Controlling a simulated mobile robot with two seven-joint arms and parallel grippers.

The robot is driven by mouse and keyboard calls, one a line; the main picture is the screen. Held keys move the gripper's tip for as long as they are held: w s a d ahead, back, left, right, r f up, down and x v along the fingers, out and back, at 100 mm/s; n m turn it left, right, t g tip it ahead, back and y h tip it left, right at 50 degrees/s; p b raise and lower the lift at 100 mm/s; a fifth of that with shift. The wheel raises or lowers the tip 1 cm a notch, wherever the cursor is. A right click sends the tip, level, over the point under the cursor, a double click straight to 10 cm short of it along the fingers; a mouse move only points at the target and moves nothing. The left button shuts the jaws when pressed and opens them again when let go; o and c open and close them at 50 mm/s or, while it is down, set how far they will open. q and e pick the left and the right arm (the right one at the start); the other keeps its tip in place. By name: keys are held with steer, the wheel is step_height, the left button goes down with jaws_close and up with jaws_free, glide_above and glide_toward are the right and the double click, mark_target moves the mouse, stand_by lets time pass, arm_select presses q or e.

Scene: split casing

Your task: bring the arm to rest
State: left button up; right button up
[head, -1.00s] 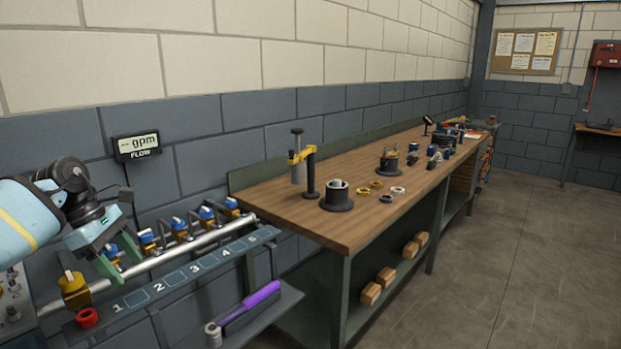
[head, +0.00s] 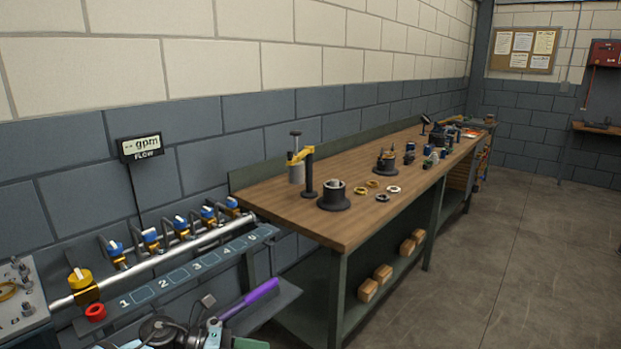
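My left arm shows only in part at the bottom edge of the head view, as dark wrist parts (head: 160,331) low in front of the numbered rail. Green pieces at the bottom edge may be its fingers, but the frame cuts them off and I cannot tell how far apart they are. Nothing can be made out in its grasp. The purple-handled tool (head: 250,298) lies on the lower shelf close by; its head end is beside or partly behind my arm. My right gripper is not in view.
A pipe with several blue valves and one yellow valve (head: 80,277) runs along the wall, with a red ring (head: 95,312) below. The wooden bench (head: 320,222) carries a yellow-armed stand (head: 302,165), dark fixtures and several rings. Floor to the right is clear.

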arm_select(q)
steer(key=s+d+f+n+t+h+p, duration=0.15)
steer(key=s+d+n+t+h, duration=0.35)
steer(key=n, duration=0.6)
steer(key=s+a+f+n+y+p, duration=0.1)
steer(key=s+a+f+n+y, duration=0.3)
steer(key=s+n, duration=0.7)
steer(key=s+a+f+n+t+y+p, duration=0.1)
steer(key=s+a+f+n+y, duration=0.4)
steer(key=s+n, duration=0.6)
steer(key=s+a+f+n+t+y, duration=0.1)
steer(key=s+a+f+n+y, duration=0.4)
steer(key=s+n, duration=0.6)
steer(key=s+f+y, duration=0.1)
steer(key=f+y, duration=0.1)
steer(key=y, duration=0.1)
steer(key=shift+a+y+p, duration=0.25)
steer(key=shift+y+p, duration=0.05)
steer(key=shift+p, duration=0.1)
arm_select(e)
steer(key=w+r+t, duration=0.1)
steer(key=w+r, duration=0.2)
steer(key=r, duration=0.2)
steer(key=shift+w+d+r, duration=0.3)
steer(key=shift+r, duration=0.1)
